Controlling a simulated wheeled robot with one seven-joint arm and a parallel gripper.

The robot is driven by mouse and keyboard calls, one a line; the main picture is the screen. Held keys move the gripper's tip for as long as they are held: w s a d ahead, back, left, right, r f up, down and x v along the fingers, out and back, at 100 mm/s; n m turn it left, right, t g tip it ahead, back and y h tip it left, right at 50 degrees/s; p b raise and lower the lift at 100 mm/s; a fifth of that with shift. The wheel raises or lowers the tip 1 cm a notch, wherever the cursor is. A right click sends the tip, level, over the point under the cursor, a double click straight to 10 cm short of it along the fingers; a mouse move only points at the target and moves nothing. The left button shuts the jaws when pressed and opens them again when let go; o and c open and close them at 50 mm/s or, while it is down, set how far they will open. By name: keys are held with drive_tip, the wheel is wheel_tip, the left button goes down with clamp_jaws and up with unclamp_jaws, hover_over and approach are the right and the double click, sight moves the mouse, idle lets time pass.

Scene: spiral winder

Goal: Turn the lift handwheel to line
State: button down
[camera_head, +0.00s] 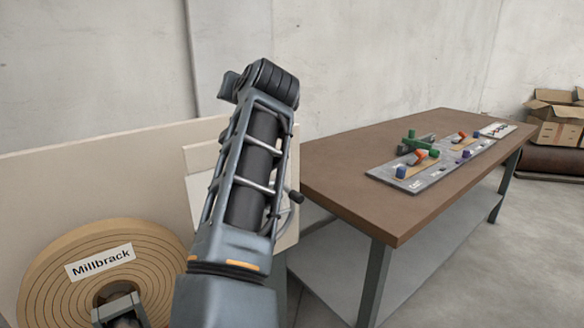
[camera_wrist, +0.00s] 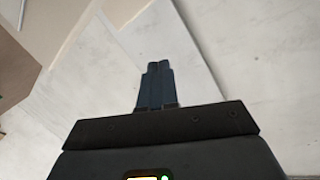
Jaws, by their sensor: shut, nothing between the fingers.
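The handwheel is mostly hidden behind my arm in the head view. Only a thin part of its rim and what looks like its dark handle knob (camera_head: 295,196) show at the arm's right edge, in front of a pale panel (camera_head: 202,160). The line and any mark on the wheel cannot be made out. My gripper (camera_wrist: 159,68) shows in the wrist view with its two dark fingers together, shut and empty, against a pale wall. No handwheel shows in that view. The fingers cannot be made out in the head view.
A large tan roll labelled Millbrack (camera_head: 101,262) stands at the lower left before a beige board (camera_head: 80,180). A brown-topped table (camera_head: 345,180) on the right bears a grey plate with coloured parts (camera_head: 420,180). Cardboard boxes (camera_head: 556,118) stand far right. Floor at lower right is clear.

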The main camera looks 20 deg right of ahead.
wheel_tip(320, 180, down, 5)
drive_tip(key=s+d+n+g+h+p, duration=0.1)
drive_tip(key=s+d+n+g+p, duration=0.1)
drive_tip(key=n+g, duration=0.25)
drive_tip(key=n+g+h+p, duration=0.2)
drive_tip(key=n+g, duration=0.1)
drive_tip(key=g, duration=0.4)
approach(291, 196)
drive_tip(key=shift+p+x, duration=0.4)
drive_tip(key=shift+x, duration=2.5)
drive_tip(key=shift+d+r, duration=0.1)
drive_tip(key=shift+d, duration=0.05)
